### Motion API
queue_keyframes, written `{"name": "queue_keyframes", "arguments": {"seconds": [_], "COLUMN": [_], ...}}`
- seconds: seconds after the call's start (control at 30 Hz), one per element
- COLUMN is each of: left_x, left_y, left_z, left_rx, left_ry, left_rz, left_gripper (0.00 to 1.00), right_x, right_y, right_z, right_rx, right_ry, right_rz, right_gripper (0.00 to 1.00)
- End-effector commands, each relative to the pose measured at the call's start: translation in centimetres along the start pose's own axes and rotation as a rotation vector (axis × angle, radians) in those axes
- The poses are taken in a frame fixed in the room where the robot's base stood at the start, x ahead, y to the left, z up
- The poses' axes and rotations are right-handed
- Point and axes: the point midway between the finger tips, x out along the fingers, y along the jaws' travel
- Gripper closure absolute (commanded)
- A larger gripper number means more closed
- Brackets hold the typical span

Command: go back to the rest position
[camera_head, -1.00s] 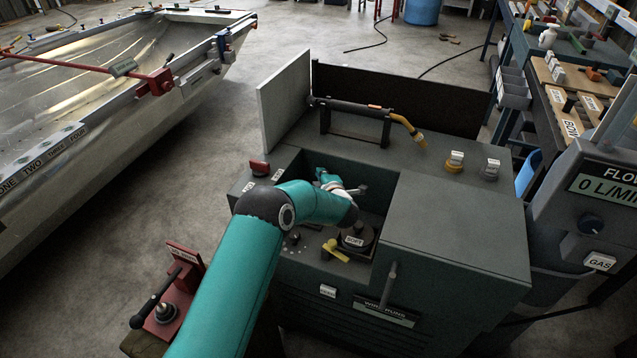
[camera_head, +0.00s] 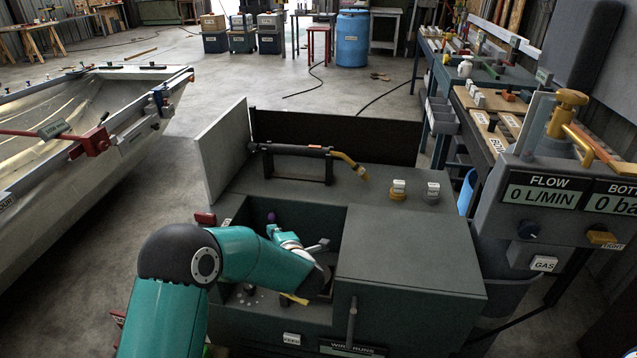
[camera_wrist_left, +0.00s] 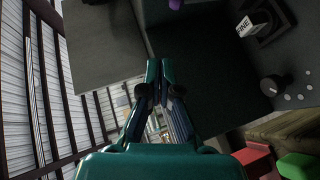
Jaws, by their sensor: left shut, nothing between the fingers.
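My left arm comes in from the lower left of the head view and bends over the open well of a dark grey-green machine (camera_head: 410,260). My left gripper (camera_head: 271,231) is inside the well, partly hidden by its own wrist. In the left wrist view the two fingers of this gripper (camera_wrist_left: 160,65) are together with nothing between them. A small purple piece (camera_head: 271,217) shows just beyond the gripper, apart from it in the picture; it is also at the top of the wrist view (camera_wrist_left: 175,4). My right gripper is not in view.
The well's walls stand close around the gripper. A torch with a yellow neck (camera_head: 350,163) rests on a rack behind, before upright panels. A yellow lever (camera_head: 294,298) is under the forearm. A gas panel (camera_head: 560,200) is at right, a metal hull (camera_head: 75,165) at left.

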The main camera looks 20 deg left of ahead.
Motion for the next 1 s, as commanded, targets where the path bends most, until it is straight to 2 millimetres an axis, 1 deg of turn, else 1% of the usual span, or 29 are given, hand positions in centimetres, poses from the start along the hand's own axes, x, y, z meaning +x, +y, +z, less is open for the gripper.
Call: {"name": "queue_keyframes", "arguments": {"seconds": [0.07,0.17,0.23,0.27,0.3,0.37,0.4,0.43,0.47,0.5,0.57,0.6,0.67,0.7,0.77,0.8,0.9,1.0], "left_x": [0.0,0.7,1.2,1.2,1.1,0.2,-0.7,-1.7,-2.8,-4.5,-7.6,-9.9,-13.5,-16.0,-19.6,-21.9,-26.5,-29.6], "left_y": [0.1,-0.3,-1.7,-2.9,-4.9,-8.3,-10.8,-12.8,-14.8,-17.2,-20.8,-22.9,-25.7,-27.3,-29.2,-30.3,-32.0,-32.8], "left_z": [-0.2,-1.3,-2.7,-3.3,-3.8,-3.6,-3.2,-2.9,-2.6,-2.2,-1.7,-1.5,-1.5,-1.5,-1.8,-2.1,-2.9,-3.8], "left_rx": [-0.001,0.002,0.023,0.048,0.097,0.196,0.276,0.340,0.406,0.492,0.617,0.695,0.807,0.878,0.975,1.034,1.159,1.258], "left_ry": [0.003,0.024,0.044,0.043,0.020,-0.064,-0.139,-0.203,-0.272,-0.369,-0.520,-0.623,-0.780,-0.885,-1.037,-1.135,-1.345,-1.508], "left_rz": [-0.001,-0.016,-0.048,-0.067,-0.097,-0.155,-0.197,-0.232,-0.265,-0.308,-0.368,-0.400,-0.442,-0.461,-0.479,-0.483,-0.469,-0.436], "left_gripper": [1.00,1.00,1.00,1.00,1.00,1.00,1.00,1.00,1.00,1.00,1.00,1.00,1.00,1.00,1.00,1.00,1.00,1.00], "right_x": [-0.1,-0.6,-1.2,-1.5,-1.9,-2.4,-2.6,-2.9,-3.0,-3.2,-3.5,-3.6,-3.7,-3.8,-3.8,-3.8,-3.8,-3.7], "right_y": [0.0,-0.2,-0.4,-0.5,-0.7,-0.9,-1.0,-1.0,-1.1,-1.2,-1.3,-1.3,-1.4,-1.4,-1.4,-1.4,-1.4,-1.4], "right_z": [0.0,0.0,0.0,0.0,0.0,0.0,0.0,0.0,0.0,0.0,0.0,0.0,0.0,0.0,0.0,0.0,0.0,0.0], "right_rx": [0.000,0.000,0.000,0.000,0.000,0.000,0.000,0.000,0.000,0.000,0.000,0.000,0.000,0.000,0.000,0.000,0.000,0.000], "right_ry": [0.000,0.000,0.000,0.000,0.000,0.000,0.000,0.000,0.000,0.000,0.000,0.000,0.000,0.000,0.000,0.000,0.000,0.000], "right_rz": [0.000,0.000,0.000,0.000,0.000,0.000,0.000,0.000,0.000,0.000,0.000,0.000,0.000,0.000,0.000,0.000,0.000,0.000], "right_gripper": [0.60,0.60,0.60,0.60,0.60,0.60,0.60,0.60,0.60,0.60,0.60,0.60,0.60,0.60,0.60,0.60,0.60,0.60]}}
